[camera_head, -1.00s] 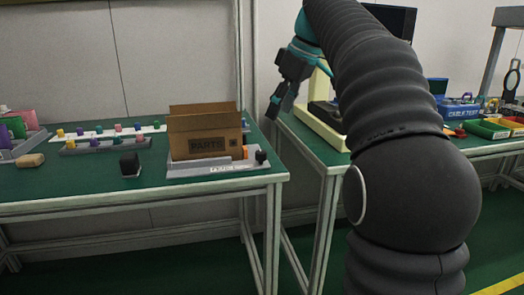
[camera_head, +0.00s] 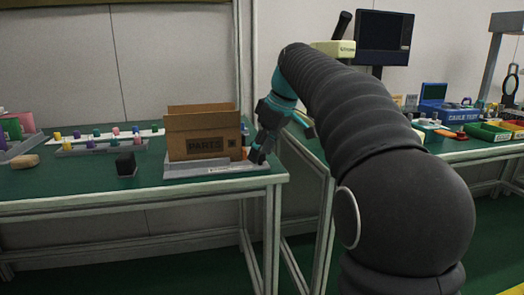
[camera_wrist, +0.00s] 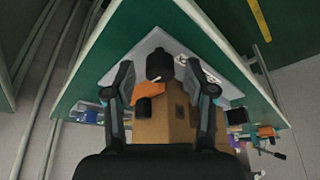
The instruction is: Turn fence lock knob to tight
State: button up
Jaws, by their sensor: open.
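The black lock knob (camera_wrist: 160,65) stands on a light grey plate (camera_wrist: 137,55) near its corner. In the head view the plate (camera_head: 205,172) lies at the table's right front, and my gripper hides the knob. My gripper (camera_wrist: 158,76) is open, and the knob shows between its two fingertips, with no clear contact. In the head view my gripper (camera_head: 257,156) points down at the right end of the plate. White markings (camera_wrist: 205,72) show beside the knob but are too small to read.
A cardboard box marked PARTS (camera_head: 204,147) stands on the plate, close left of my gripper. An orange piece (camera_wrist: 150,89) sits between knob and box. A black block (camera_head: 126,164) stands farther left. The green table's (camera_wrist: 228,68) edge is close by.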

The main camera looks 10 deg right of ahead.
grip_shut()
jog(key=shift+m, duration=0.3)
jog(key=m+p, duration=0.1)
jog(key=m, duration=0.1)
jog(key=m+t+h+p, duration=0.1)
jog(key=m, duration=0.1)
jog(key=shift+a+r+h, duration=0.15)
jog(key=shift+h, duration=0.15)
jog(key=m+h+p, duration=0.2)
jog(key=m, duration=0.3)
jog(key=shift+a+m+p, duration=0.1)
jog(key=shift+m+p, duration=0.25)
jog(key=shift+m, duration=0.05)
jog(key=m+h+p, duration=0.2)
jog(key=m, duration=0.3)
jog(key=shift+a, duration=0.1)
jog(key=m+p, duration=0.1)
jog(key=m, duration=0.1)
jog(key=m+g+h+p, duration=0.1)
jog(key=m, duration=0.2)
jog(key=shift+w+g, duration=0.1)
jog(key=shift+g, duration=0.2)
jog(key=shift+h, duration=0.3)
